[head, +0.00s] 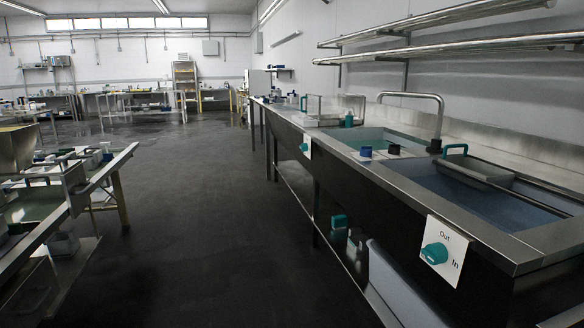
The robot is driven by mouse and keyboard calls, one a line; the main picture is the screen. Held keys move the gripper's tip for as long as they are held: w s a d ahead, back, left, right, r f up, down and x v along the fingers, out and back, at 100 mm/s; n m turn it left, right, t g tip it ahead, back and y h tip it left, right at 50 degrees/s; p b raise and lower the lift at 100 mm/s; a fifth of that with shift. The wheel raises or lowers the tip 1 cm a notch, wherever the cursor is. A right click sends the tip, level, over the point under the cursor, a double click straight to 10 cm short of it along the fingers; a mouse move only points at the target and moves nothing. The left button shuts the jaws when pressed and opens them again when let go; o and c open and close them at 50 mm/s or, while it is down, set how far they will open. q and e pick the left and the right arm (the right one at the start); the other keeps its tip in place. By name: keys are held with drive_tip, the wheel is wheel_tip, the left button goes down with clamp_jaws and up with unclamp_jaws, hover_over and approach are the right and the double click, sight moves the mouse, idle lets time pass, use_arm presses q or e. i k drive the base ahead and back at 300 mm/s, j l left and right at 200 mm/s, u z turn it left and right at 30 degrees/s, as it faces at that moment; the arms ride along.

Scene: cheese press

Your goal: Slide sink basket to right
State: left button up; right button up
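A grey metal sink basket (479,171) spans the near sink (486,205) on the right. A teal handle (455,149) stands up at its left end. The basket sits towards the far, left part of the sink opening, and the bluish basin shows open to its right and in front. Neither of my grippers is in the head view.
A long steel counter (392,196) runs along the right wall, with a second sink and a curved faucet (437,102). A teal knob (434,253) is on its front. Tables stand at left; dark floor (200,230) between is clear.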

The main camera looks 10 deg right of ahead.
sight(505, 179)
drive_tip(key=z, duration=0.4)
drive_tip(key=l+z, duration=0.1)
drive_tip(key=z, duration=0.3)
drive_tip(key=i+z, duration=0.1)
drive_tip(key=z, duration=0.35)
drive_tip(key=l+z, duration=0.1)
drive_tip(key=z, duration=0.3)
drive_tip(key=i+j+z, duration=0.15)
drive_tip(key=j+z, duration=0.15)
drive_tip(key=i+j+z, duration=0.15)
drive_tip(key=j+z, duration=0.5)
drive_tip(key=j, duration=0.15)
